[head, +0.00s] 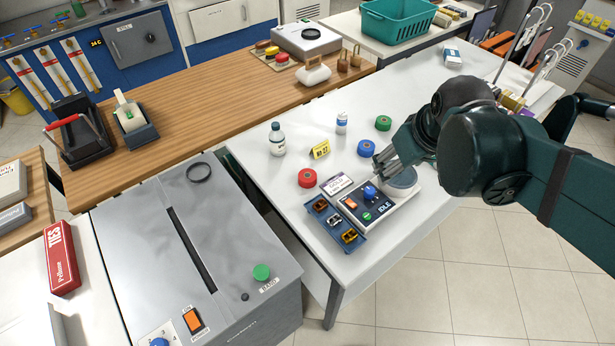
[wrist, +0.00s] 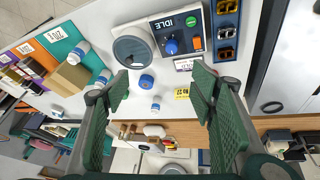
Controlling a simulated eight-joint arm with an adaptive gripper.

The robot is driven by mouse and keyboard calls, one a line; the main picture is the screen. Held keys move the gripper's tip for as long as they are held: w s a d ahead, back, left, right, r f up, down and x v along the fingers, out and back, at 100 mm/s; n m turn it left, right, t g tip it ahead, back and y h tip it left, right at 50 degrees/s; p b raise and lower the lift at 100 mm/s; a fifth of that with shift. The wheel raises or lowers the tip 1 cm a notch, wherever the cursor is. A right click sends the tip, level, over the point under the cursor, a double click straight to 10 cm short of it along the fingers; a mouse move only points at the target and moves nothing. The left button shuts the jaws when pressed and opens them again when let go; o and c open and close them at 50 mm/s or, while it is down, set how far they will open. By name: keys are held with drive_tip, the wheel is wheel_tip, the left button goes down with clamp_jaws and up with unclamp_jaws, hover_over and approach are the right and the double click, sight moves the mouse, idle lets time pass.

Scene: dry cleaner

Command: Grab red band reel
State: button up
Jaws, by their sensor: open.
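The red band reel (head: 307,178) lies flat on the white table in the head view, left of the IDLE device. A blue reel (head: 368,148) and a green reel (head: 383,123) lie further back. The blue reel also shows between my fingers in the wrist view (wrist: 146,82). My gripper (head: 382,162) is open and empty, above the table near the blue reel and the device, to the right of the red reel.
The IDLE device (head: 378,208) with a round grey plate stands in front, beside a blue tray (head: 333,219) of small parts. A white bottle (head: 277,139), a small can (head: 342,123) and a yellow tag (head: 320,150) stand near the reels. Free table lies further back.

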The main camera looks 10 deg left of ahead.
drive_tip(key=w+a+f+n+g+p, duration=0.1)
drive_tip(key=w+a+n+p, duration=0.15)
drive_tip(key=w+a, duration=0.25)
drive_tip(key=n+g+p, duration=0.4)
drive_tip(key=n, duration=0.5)
hover_over(308, 175)
drive_tip(key=shift+h, duration=0.3)
drive_tip(key=f, duration=0.9)
drive_tip(key=d+f, duration=0.1)
drive_tip(key=f, duration=0.4)
drive_tip(key=shift+f, duration=0.15)
drive_tip(key=shift+a+f+n, duration=0.35)
drive_tip(key=shift+a+f, duration=0.15)
drive_tip(key=shift+f+b, duration=0.35)
drive_tip(key=shift+f, duration=0.95)
drive_tip(key=shift+a+f+b, duration=0.1)
drive_tip(key=shift+f+b, duration=0.3)
drive_tip(key=shift+f, duration=2.2)
